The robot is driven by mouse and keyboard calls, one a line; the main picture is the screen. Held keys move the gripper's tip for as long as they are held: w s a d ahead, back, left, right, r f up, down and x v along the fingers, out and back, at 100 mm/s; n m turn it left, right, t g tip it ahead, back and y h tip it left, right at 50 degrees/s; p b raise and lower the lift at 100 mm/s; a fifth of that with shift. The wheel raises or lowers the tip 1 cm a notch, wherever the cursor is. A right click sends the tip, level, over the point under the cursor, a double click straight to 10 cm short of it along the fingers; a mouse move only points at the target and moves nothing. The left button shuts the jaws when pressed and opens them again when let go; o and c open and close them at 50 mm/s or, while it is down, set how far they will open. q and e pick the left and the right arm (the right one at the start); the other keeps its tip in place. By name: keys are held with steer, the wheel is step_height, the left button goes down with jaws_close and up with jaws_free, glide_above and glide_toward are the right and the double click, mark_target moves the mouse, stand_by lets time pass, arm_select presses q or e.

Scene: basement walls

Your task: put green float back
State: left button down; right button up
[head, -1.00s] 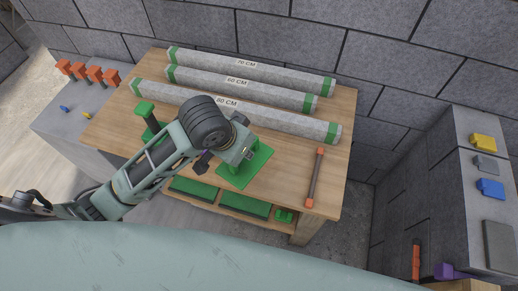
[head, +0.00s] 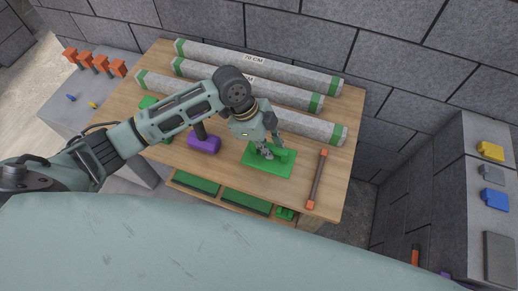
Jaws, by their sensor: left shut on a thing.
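The green float (head: 258,166) is a flat green plate with a green handle on top, at the middle front of the wooden table (head: 329,189). My left gripper (head: 268,153) reaches down over it from the left, with its fingers closed at the handle. The wrist and fingers hide part of the handle. The plate looks flat on or just above the tabletop; I cannot tell which. My right gripper is not in view.
A purple-headed mallet (head: 204,144) stands left of the float, and an orange-ended bar (head: 317,180) lies to its right. Grey green-ended tubes (head: 262,64) lie behind. Green slabs (head: 245,202) sit on the shelf below. A right-hand ledge holds a yellow block (head: 489,151) and a blue block (head: 494,198).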

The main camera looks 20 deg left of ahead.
mark_target(259, 152)
arm_select(q)
steer(key=a+f, duration=0.1)
steer(key=w+a+f, duration=0.1)
steer(key=a, duration=0.1)
steer(key=shift+w, duration=0.1)
step_height(259, 152, down, 3)
steer(key=shift+a+r+p, duration=0.1)
steer(key=shift+p, duration=0.6)
steer(key=shift+f, duration=0.6)
steer(key=shift+f, duration=0.1)
steer(key=c, duration=1.7)
jaws_free()
steer(key=shift+c, duration=0.2)
steer(key=b+v, duration=0.1)
steer(key=v, duration=1.1)
steer(key=shift+b, duration=0.3)
